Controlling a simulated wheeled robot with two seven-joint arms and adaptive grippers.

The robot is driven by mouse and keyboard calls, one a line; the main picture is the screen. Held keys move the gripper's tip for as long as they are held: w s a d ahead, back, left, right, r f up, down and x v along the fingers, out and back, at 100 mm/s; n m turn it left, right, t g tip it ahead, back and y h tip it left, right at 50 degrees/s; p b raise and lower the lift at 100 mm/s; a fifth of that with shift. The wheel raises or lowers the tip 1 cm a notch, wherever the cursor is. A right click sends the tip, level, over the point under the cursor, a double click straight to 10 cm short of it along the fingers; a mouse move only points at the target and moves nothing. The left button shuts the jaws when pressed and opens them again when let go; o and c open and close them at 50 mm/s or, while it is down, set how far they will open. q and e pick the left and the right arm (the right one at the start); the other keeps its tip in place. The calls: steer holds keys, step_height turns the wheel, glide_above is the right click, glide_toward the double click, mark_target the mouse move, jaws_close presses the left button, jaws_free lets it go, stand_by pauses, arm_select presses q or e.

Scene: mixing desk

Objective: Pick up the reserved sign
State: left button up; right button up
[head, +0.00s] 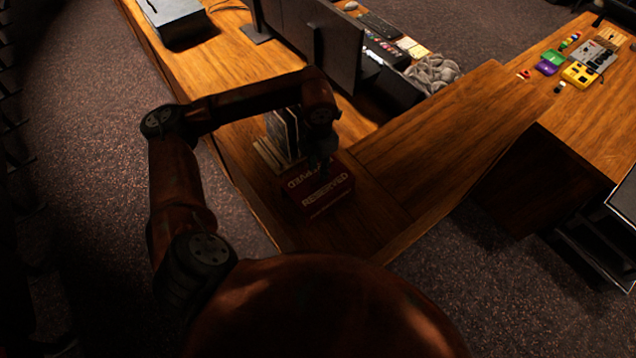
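The reserved sign (328,194) is a dark red, tent-shaped sign with pale "RESERVED" lettering on its faces. It stands on the near left part of the wooden desk (385,205). My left arm comes in from the left and bends over the desk. My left gripper (318,168) points down at the top of the sign, at its far edge. The gripper is dark, and its fingertips are too dim to show whether they are open or shut, or touching the sign. My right gripper is not in view.
Upright books or cases (283,135) stand just behind the sign, close to my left gripper. Dark monitors (335,50) stand farther back. A grey cloth heap (433,72) lies at the back. Colourful items, including a yellow box (579,75), are on the right desk. The desk right of the sign is clear.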

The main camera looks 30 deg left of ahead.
mark_target(318, 174)
arm_select(q)
steer(key=shift+f+p, duration=0.35)
steer(key=shift+f, duration=1.4)
steer(key=shift+w, duration=0.1)
jaws_close()
